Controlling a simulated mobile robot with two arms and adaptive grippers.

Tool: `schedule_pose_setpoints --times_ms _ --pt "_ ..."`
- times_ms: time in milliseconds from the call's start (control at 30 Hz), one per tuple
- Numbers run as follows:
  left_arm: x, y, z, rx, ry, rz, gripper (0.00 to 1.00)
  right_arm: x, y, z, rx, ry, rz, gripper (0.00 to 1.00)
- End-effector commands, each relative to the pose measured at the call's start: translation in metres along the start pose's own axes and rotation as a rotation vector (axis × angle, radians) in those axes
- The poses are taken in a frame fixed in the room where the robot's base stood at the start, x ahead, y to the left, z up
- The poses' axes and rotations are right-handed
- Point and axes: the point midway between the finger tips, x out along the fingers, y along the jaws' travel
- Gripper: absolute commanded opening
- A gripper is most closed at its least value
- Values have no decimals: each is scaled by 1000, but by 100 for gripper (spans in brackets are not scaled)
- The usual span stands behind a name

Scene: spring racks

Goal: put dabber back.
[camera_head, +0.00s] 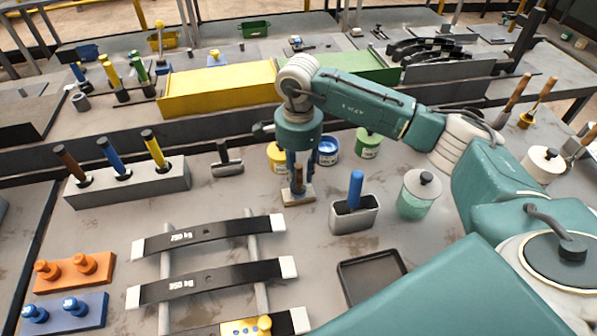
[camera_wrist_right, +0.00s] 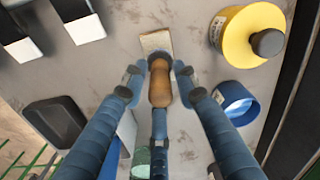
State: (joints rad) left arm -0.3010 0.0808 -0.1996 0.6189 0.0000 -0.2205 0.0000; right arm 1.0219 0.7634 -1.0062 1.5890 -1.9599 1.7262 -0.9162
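A tool that I take for the dabber has a wooden handle (camera_head: 298,184) above a pale flat block (camera_head: 298,198), at or just above the table in the head view. The handle (camera_wrist_right: 160,88) and the pale block (camera_wrist_right: 155,41) also show in the right wrist view. My right gripper (camera_head: 298,172) points down, its blue fingers around the handle and seeming to touch it. A grey open holder (camera_head: 354,218) with a blue handle (camera_head: 355,190) in it stands to its right. My left gripper is not in view.
Yellow (camera_head: 278,158), blue (camera_head: 327,152) and green (camera_head: 368,143) pots stand behind the gripper. A glass jar (camera_head: 417,197) is to the right, a black tray (camera_head: 371,277) in front. Leaf springs (camera_head: 208,236) lie on a rack at left. A grey block (camera_head: 130,186) holds several handled tools.

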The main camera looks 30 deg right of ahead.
Motion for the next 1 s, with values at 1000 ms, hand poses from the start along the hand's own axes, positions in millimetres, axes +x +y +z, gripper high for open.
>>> schedule_pose_setpoints --times_ms 1000 --pt "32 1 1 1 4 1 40 -114 -1 0 1 0 -2 37"
